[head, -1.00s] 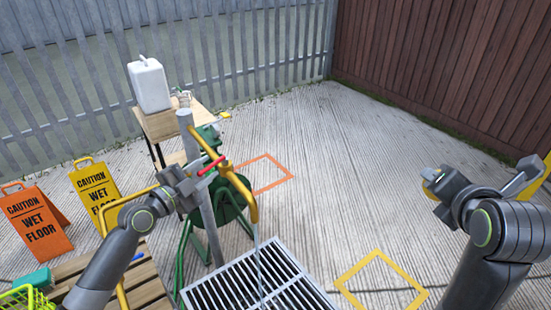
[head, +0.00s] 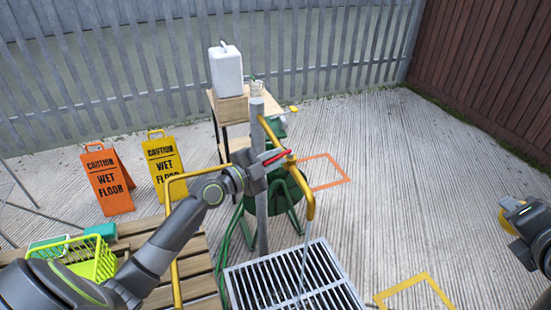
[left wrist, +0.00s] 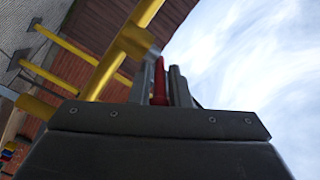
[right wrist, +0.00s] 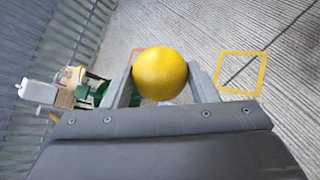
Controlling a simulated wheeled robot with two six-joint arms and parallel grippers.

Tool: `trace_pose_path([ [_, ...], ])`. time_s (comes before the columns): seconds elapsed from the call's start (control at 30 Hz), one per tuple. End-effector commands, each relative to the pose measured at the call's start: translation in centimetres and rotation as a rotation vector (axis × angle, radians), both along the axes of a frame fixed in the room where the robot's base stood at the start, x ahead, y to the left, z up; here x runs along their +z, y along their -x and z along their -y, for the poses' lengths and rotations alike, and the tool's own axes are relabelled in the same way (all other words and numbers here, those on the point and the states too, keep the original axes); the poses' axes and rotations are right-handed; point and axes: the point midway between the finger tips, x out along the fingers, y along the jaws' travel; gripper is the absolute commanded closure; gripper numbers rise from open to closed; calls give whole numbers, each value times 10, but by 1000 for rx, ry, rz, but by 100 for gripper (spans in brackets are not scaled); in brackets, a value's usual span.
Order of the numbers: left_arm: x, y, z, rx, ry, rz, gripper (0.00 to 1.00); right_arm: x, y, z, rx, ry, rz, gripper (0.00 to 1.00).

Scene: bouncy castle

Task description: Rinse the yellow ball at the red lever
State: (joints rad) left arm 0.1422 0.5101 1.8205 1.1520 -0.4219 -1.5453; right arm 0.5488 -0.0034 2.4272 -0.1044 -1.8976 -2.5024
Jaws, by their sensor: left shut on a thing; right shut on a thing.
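The red lever (head: 275,159) sits on a yellow standpipe tap (head: 308,205) fixed to a grey post. My left gripper (head: 262,163) is shut on the red lever, which also shows between its fingers in the left wrist view (left wrist: 160,82). A thin stream of water (head: 304,262) falls from the spout to the metal drain grate (head: 262,292). My right gripper (right wrist: 160,85) is shut on the yellow ball (right wrist: 160,72). In the head view the right gripper is at the right edge, well apart from the water, with the ball (head: 509,205) partly hidden.
A wooden slatted bench (head: 195,262) with a lime basket (head: 90,258) stands at left. Orange (head: 107,182) and yellow (head: 166,162) wet-floor signs stand behind it. A green hose reel (head: 290,190) is behind the post. Concrete right of the grate is clear, with a yellow floor square (head: 425,280).

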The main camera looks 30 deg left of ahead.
Motion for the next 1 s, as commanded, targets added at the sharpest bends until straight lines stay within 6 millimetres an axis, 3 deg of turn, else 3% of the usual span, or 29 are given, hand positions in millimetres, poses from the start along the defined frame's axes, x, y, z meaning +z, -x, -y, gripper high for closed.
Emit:
trace_pose_path([
  [1.0, -6, -5, -5, -179, -7, 8, 100, -126, 0, 0, 0, 0, 0, 69],
])
